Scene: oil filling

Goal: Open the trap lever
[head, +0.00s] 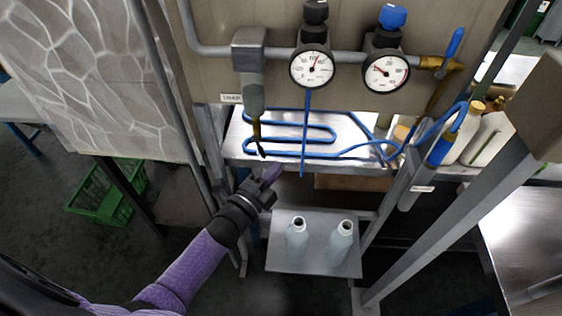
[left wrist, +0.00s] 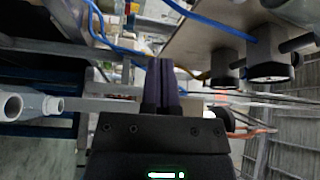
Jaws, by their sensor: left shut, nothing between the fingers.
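The trap (head: 249,50) is a grey fitting on the left end of the pipe, with a grey cylinder below it. A small brass and dark lever (head: 258,138) hangs at its lower end, pointing down. My left gripper (head: 271,173) is shut and empty, a little below and to the right of the lever, apart from it as far as I can tell. Its closed fingers also show in the left wrist view (left wrist: 166,82). I cannot make out the lever in the left wrist view. My right gripper is out of view.
Two gauges (head: 311,68) (head: 386,73) and a blue-handled valve (head: 453,48) sit along the pipe. Blue tubing (head: 290,127) coils over the shelf. Two pale bottles (head: 297,238) (head: 340,243) stand on a lower tray (head: 318,264). Grey posts flank the tray.

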